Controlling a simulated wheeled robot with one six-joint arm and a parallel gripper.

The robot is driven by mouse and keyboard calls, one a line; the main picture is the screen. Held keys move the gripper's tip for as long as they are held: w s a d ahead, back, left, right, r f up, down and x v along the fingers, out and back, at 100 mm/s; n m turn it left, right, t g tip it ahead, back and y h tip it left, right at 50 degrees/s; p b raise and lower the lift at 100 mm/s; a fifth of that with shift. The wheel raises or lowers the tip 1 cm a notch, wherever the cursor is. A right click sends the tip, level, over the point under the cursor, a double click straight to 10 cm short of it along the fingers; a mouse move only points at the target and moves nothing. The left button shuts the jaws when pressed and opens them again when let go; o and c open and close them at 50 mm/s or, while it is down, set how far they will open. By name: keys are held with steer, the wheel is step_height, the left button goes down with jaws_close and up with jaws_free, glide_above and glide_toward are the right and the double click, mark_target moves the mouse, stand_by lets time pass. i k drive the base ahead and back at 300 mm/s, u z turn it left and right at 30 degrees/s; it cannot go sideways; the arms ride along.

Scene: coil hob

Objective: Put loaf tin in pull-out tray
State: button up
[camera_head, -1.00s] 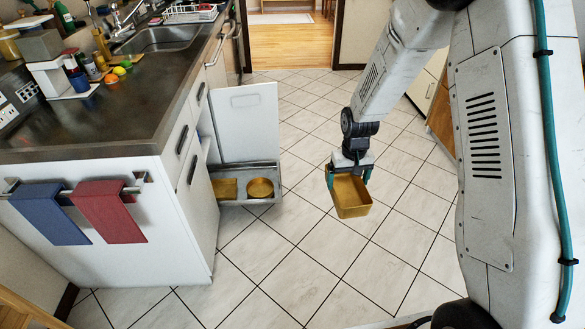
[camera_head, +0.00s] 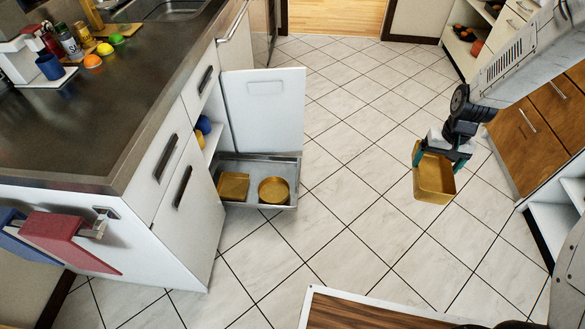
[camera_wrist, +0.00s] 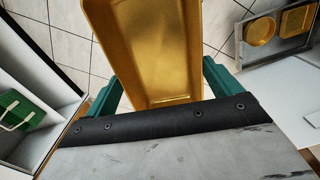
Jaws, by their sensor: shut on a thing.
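The gold loaf tin (camera_head: 433,178) hangs in the air over the tiled floor, right of centre in the head view. My gripper (camera_head: 442,155) is shut on it, and the tin's open side shows. In the wrist view the tin (camera_wrist: 155,50) fills the middle, between the green fingers of my gripper (camera_wrist: 165,85). The pull-out tray (camera_head: 285,205) is extended from the cabinet, low, left of my gripper and apart from it. It holds a rectangular gold tin (camera_head: 233,186) and a round gold tin (camera_head: 273,190). The tray (camera_wrist: 262,62) also shows at the wrist view's upper right.
A white cabinet door (camera_head: 265,110) stands open behind the tray. The dark counter (camera_head: 90,120) is at left, with a red towel (camera_head: 70,240) on its end. A wooden top (camera_head: 350,312) is at the bottom. Open tiled floor lies between tray and tin.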

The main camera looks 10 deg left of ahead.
mark_target(276, 169)
steer(key=u, duration=0.5)
steer(key=i, duration=1.05)
steer(key=u, duration=0.55)
